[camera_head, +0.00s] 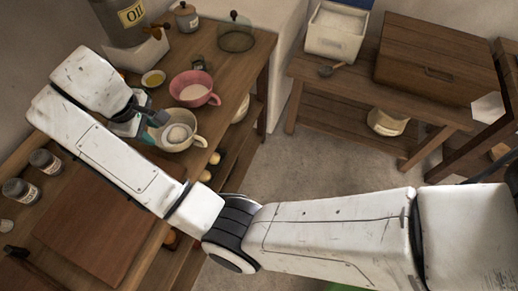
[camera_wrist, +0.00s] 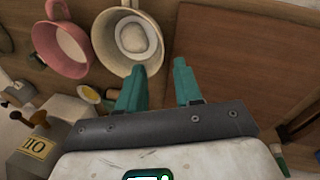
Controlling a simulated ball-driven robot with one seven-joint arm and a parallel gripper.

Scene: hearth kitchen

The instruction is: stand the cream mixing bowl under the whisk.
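The cream mixing bowl (camera_head: 189,141) stands upright on the wooden counter, with a pale round mass inside and a handle on its right. It also shows in the wrist view (camera_wrist: 103,50), at the upper middle. My gripper (camera_head: 153,117) is beside the bowl's left rim in the head view. I cannot make out the whisk clearly in either view.
A pink bowl (camera_head: 201,101) stands just behind the cream bowl. A small yellow dish (camera_head: 153,79), an oil tin (camera_head: 126,27), a lidded pot (camera_head: 187,18) and a glass dome (camera_head: 236,35) stand farther back. Two jars (camera_head: 46,161) and a brown board (camera_head: 90,232) are at the left front.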

